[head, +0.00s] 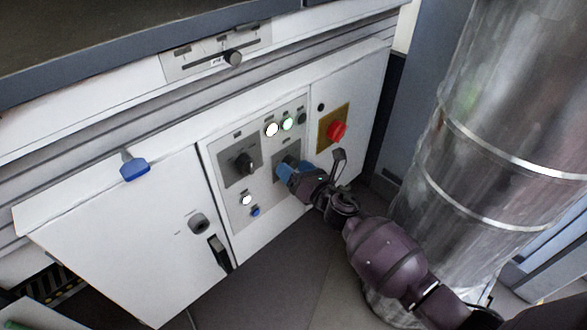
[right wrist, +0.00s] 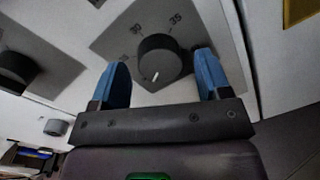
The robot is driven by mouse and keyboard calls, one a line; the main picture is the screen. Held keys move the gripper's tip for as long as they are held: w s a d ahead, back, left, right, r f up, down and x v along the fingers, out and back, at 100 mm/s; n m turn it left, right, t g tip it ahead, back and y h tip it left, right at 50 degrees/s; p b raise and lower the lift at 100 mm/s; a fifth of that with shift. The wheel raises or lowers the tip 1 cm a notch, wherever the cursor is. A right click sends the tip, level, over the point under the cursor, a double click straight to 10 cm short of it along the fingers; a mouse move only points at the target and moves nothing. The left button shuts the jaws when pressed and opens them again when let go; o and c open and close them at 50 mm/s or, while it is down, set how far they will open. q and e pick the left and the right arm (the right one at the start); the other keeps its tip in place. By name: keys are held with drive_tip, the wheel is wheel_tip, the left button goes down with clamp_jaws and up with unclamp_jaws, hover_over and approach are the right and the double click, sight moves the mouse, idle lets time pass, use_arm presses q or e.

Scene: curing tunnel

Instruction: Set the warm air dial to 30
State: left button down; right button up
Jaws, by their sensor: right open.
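A black round dial (right wrist: 158,58) sits on a grey plate (right wrist: 108,44) in the right wrist view. Its scale shows 30 at the upper left and 35 at the top right. The dial's white pointer line points down in that view, away from the 30. My right gripper (right wrist: 163,64) is open, with one blue finger on each side of the dial; visible gaps separate the fingers from it. In the head view my right gripper (head: 287,170) is at the grey plate (head: 285,147) and hides most of the dial. My left gripper is not in view.
Another black knob (head: 244,163) is left of it, with lit buttons (head: 272,129) above and a blue button (head: 255,211) below. A red knob (head: 337,131) on a yellow plate is to the right. A large metal duct (head: 480,130) stands close to my right arm.

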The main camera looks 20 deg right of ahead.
drive_tip(key=shift+w+a, duration=0.1)
drive_tip(key=shift+w, duration=0.2)
drive_tip(key=shift+c, duration=0.4)
drive_tip(key=c, duration=0.9)
drive_tip(key=shift+o, duration=0.2)
